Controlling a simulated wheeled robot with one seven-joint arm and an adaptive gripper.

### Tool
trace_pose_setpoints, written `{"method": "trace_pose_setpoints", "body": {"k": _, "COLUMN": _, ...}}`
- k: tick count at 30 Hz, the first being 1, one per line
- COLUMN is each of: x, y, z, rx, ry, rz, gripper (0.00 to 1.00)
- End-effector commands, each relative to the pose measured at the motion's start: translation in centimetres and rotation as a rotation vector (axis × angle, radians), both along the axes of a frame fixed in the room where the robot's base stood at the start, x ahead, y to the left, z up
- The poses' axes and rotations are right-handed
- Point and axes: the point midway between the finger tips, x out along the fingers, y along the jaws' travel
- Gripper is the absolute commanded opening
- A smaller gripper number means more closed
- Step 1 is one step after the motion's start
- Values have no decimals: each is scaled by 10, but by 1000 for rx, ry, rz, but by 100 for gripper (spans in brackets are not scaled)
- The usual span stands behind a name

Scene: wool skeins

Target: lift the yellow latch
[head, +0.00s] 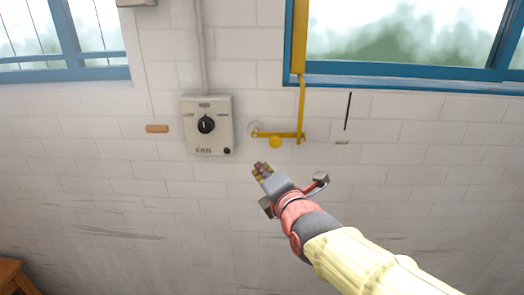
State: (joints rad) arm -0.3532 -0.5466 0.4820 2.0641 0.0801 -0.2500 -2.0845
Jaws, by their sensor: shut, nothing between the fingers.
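The yellow latch (277,135) is a flat bar mounted on the white tiled wall, with a round knob (276,142) below it. A yellow rod (301,105) rises from its right end to a yellow strip (299,38) at the window frame. The bar lies about level. My gripper (261,170) is shut and empty. In the picture it is just below and left of the latch, with a gap between them. How far it is from the wall I cannot tell.
A grey box marked FAN (207,124) with a black dial is left of the latch. A wooden pull (157,128) hangs on a cord further left. A thin black bar (347,110) is at the right. A wooden stool or table corner (12,276) shows lower left. The wall below is bare.

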Motion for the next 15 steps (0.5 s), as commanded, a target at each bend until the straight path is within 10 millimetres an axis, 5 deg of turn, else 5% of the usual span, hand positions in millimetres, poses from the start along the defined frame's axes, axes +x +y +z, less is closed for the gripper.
{"method": "trace_pose_setpoints", "body": {"k": 15, "x": 15, "y": 5, "z": -3, "rx": -1, "ry": 5, "rz": 0, "gripper": 0}}
